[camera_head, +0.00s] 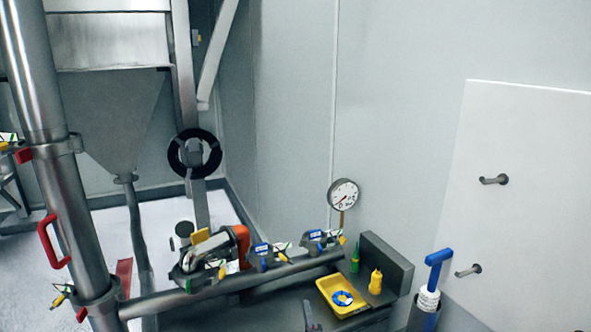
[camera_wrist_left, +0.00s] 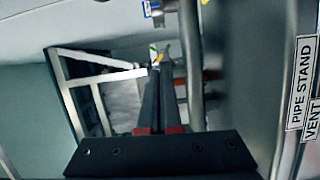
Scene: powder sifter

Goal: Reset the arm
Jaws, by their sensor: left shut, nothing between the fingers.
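My left gripper (camera_head: 310,316) barely shows at the bottom edge of the head view, as a small dark grey tip in front of the bench. In the left wrist view its two long dark fingers (camera_wrist_left: 161,75) lie together, with red parts at their base. They are shut and hold nothing. My right gripper is not in view.
A steel pipe (camera_head: 240,285) with tagged valves crosses in front of the hopper (camera_head: 115,115). A yellow tray (camera_head: 345,308) and a yellow bottle (camera_head: 375,282) stand on the dark bench. A round gauge (camera_head: 343,194) stands behind. A blue-handled tool (camera_head: 438,258) is at the right. The wrist view shows a pipe stand label (camera_wrist_left: 301,85).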

